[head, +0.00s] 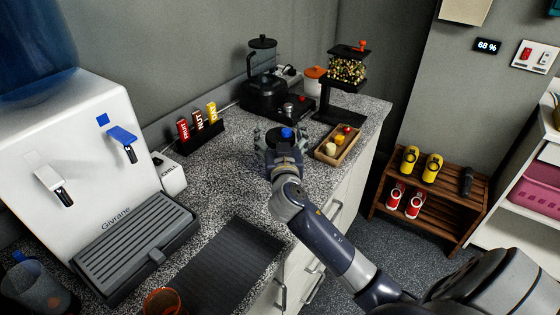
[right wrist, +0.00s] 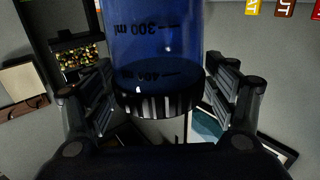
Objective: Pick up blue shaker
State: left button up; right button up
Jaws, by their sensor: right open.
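The blue shaker (right wrist: 154,40) is a translucent blue bottle with millilitre marks and a black ribbed end (right wrist: 155,104). In the right wrist view it stands between the two fingers of my right gripper (right wrist: 162,88), which is open around it. A gap shows on its right; the left finger is very close, and I cannot tell whether it touches. In the head view my right gripper (head: 280,138) is over the speckled counter (head: 235,185), and it hides most of the shaker; a small blue part (head: 286,132) shows there. My left gripper is not in view.
A wooden tray (head: 322,158) with small jars is close right of the gripper. A grinder (head: 266,92) and a dispenser (head: 347,70) stand behind. A rack of labelled bars (head: 200,133) and a white water dispenser (head: 80,150) are left. The dark mat (head: 225,265) is bare.

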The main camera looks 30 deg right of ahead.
aim_at(279, 128)
jog(key=x, duration=0.3)
jog(key=shift+w+d, duration=0.15)
jog(key=shift+w, duration=0.1)
jog(key=shift+s, duration=0.1)
jog(key=c, duration=1.7)
grip_shut()
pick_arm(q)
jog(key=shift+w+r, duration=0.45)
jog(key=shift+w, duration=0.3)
